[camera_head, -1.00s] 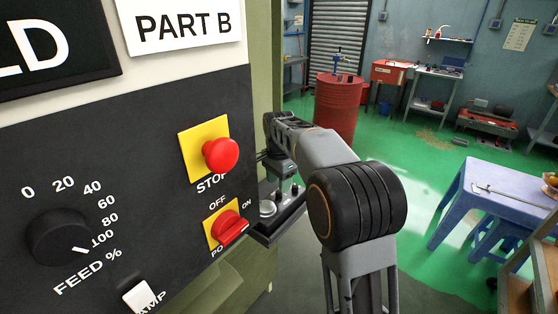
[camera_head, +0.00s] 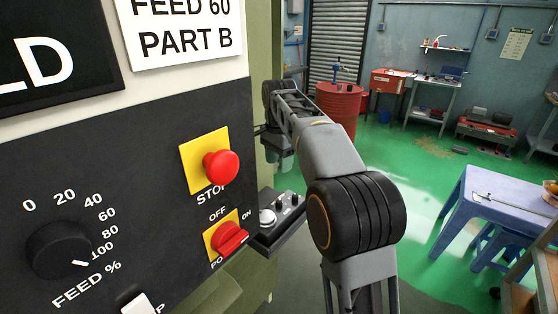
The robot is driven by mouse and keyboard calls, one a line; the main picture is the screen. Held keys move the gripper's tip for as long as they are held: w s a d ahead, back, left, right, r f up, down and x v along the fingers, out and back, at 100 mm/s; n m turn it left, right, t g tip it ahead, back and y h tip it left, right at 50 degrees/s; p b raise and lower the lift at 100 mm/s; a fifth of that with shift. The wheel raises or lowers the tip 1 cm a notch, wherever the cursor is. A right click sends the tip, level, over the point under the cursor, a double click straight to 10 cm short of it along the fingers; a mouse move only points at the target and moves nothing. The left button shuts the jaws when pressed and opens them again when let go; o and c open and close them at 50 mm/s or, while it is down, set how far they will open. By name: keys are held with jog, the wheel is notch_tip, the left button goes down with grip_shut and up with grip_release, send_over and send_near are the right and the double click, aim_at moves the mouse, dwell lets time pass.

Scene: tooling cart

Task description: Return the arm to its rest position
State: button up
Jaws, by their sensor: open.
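My arm reaches forward from the lower right of the head view, past the right edge of the machine's panel. My gripper (camera_head: 279,145) is at the far end of the arm, small and dark, above a small control box. It is open, and I see nothing held in it. Its fingers are hard to make out at this size. The arm's forearm slopes up and away to the left from the large black joint, clear of the panel face.
The black panel (camera_head: 130,170) at left carries a red STOP button (camera_head: 221,167), a red power switch (camera_head: 229,238) and a feed knob (camera_head: 58,248). The control box (camera_head: 281,222) juts out beside it. A red drum (camera_head: 338,106) and blue table (camera_head: 490,205) stand beyond on open green floor.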

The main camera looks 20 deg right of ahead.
notch_tip(320, 180, down, 5)
jog(key=n, duration=0.5)
jog(key=shift+w+r+t, duration=0.15)
jog(key=shift+r+t, duration=0.05)
jog(key=shift+t, duration=0.1)
jog(key=s+f+n+t, duration=0.2)
jog(key=s+f+n, duration=0.1)
jog(key=s, duration=0.8)
jog(key=s+f+n+t, duration=0.2)
jog(key=s+n, duration=0.3)
jog(key=s, duration=0.7)
jog(key=shift+s+f, duration=0.25)
jog(key=shift+f, duration=0.35)
